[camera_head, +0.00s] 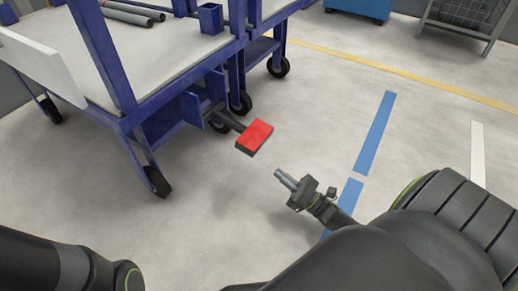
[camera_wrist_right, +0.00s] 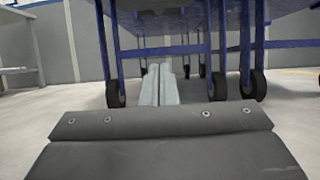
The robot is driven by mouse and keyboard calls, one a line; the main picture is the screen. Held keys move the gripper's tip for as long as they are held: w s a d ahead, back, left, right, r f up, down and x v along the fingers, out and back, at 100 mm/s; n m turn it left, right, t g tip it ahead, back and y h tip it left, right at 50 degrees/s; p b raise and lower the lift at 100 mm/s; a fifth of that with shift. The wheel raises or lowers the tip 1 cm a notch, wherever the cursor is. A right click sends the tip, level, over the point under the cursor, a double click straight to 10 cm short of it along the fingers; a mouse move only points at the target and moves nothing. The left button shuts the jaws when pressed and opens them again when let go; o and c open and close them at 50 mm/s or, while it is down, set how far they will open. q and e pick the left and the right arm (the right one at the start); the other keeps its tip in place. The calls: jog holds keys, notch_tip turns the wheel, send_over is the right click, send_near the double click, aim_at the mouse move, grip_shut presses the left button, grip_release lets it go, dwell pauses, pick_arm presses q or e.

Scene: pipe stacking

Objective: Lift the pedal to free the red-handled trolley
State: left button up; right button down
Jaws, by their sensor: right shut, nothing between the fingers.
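The pedal (camera_head: 257,134) has a red top and dark sides. It sits on a dark arm that reaches out low from the blue-framed structure. My right gripper (camera_head: 283,178) is shut and empty, to the lower right of the pedal and apart from it. Its silver fingers (camera_wrist_right: 158,86) also show in the right wrist view, pointing at the blue frame. A blue wheeled trolley (camera_head: 119,125) with a pale top fills the upper left. No red handle shows, so I cannot tell which trolley has it. My left gripper is out of view.
Black wheels (camera_head: 156,181) stand on the floor under the blue frame. Pipes (camera_head: 127,12) lie on the pale top. A blue floor stripe (camera_head: 375,133) and a yellow line (camera_head: 400,70) mark the floor. The floor around the pedal's right side is clear.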

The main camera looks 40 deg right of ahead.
jog(key=w+a+r+b, duration=0.3)
jog(key=w+r, duration=0.4)
jog(key=r, duration=0.1)
jog(key=shift+w, duration=0.35)
jog(key=shift+r, duration=0.1)
dwell(0.3)
